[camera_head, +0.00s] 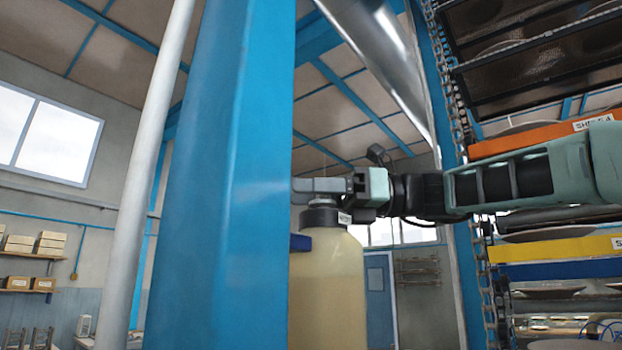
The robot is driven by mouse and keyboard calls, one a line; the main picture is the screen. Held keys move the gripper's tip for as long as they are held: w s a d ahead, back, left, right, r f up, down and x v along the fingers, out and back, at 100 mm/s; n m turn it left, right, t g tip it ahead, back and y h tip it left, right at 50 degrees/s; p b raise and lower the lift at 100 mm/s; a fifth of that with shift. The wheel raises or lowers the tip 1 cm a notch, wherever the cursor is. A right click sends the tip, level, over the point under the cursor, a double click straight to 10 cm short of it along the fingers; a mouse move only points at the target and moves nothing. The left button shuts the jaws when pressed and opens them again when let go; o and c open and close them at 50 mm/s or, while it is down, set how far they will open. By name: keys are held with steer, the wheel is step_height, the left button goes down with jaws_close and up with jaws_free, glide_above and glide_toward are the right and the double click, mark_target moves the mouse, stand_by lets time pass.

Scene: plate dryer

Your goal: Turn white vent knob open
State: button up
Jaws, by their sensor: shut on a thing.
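My gripper (323,187) reaches in from the right, its fingers level and pointing left, just above the dark cap (320,216) of a cream-coloured tank (328,290). The fingers are shut on a small piece at the top of the cap, most likely the vent knob. They hide it, so I cannot see its white colour or which way it is turned. A small white label (344,218) with dark print sits at the cap's right side. The tank stands upright, partly behind a blue post.
The wide blue post (225,180) stands close on the left, beside a white pipe (155,170). On the right are stacked dryer shelves with an orange edge (530,140) and a yellow edge (555,248), and a hanging chain (450,70). A shiny metal tube (385,70) slants above.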

steer(key=n+g+p, duration=0.1)
steer(key=g+p, duration=0.1)
steer(key=n+g+h+p, duration=0.1)
steer(key=n+g+p, duration=0.1)
steer(key=r+n+g+h+p, duration=0.1)
steer(key=g+p, duration=0.1)
steer(key=p, duration=0.1)
steer(key=shift+s+d+n+g, duration=0.15)
steer(key=shift+s+n+g, duration=0.15)
steer(key=shift+g, duration=0.1)
steer(key=n+g+h+p, duration=0.2)
steer(key=g, duration=0.1)
steer(key=shift+s+f+p, duration=0.1)
steer(key=shift+f+p, duration=0.2)
steer(key=shift+s+d+f+n+g+h+p, duration=0.1)
steer(key=shift+n+g+h+p, duration=0.1)
steer(key=shift+n+g+h, duration=0.45)
steer(key=shift+s+d+f+n+g+h+p, duration=0.1)
steer(key=shift+n+g+h+p, duration=0.05)
steer(key=shift+n+g+h, duration=0.5)
steer(key=shift+h, duration=0.3)
steer(key=o, duration=1)
